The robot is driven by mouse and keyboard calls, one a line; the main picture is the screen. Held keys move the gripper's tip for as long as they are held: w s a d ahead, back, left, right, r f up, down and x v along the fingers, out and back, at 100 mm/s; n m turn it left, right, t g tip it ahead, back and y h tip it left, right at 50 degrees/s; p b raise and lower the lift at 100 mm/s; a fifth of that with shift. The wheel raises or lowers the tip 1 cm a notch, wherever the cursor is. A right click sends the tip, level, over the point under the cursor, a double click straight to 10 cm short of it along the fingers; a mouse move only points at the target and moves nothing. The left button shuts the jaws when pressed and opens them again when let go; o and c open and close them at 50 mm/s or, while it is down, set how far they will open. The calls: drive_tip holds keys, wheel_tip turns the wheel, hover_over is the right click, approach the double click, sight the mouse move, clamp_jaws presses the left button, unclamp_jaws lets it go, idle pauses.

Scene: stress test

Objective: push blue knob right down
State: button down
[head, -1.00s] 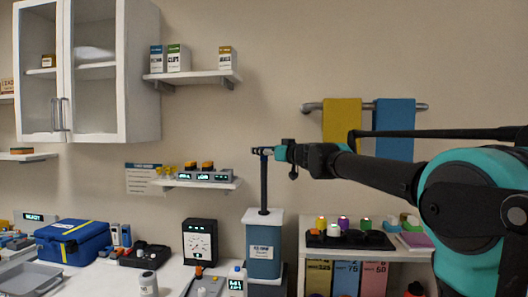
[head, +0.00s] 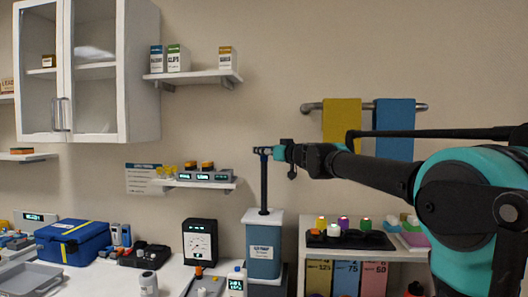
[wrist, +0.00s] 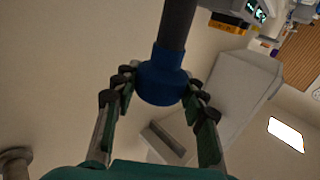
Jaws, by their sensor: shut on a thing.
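The blue knob (wrist: 160,80) sits on top of a dark upright rod (head: 264,185). The rod rises from the white lid of a blue-grey box (head: 263,245) with a label, at the lower middle of the head view. A long stretch of rod shows between lid and knob. My gripper (wrist: 158,90) has its fingers on both sides of the knob and is shut on it. In the head view my gripper (head: 264,151) is at the rod's top, reaching in from the right, and mostly hides the knob.
A small shelf (head: 197,184) with devices is just left of the rod. A meter box (head: 199,242) stands on the counter left of the blue-grey box. A low shelf with a dark tray (head: 350,240) is to the right. Towels (head: 394,128) hang behind my arm.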

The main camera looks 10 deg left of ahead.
sight(264, 212)
wheel_tip(264, 212, down, 19)
drive_tip(key=shift+f, duration=0.15)
drive_tip(key=shift+s+f, duration=0.15)
drive_tip(key=shift+f, duration=0.15)
drive_tip(key=c, duration=1)
unclamp_jaws()
drive_tip(key=shift+f, duration=0.1)
drive_tip(key=shift+c, duration=0.2)
drive_tip(key=shift+o, duration=1)
drive_tip(key=shift+r, duration=0.2)
wheel_tip(264, 212, up, 10)
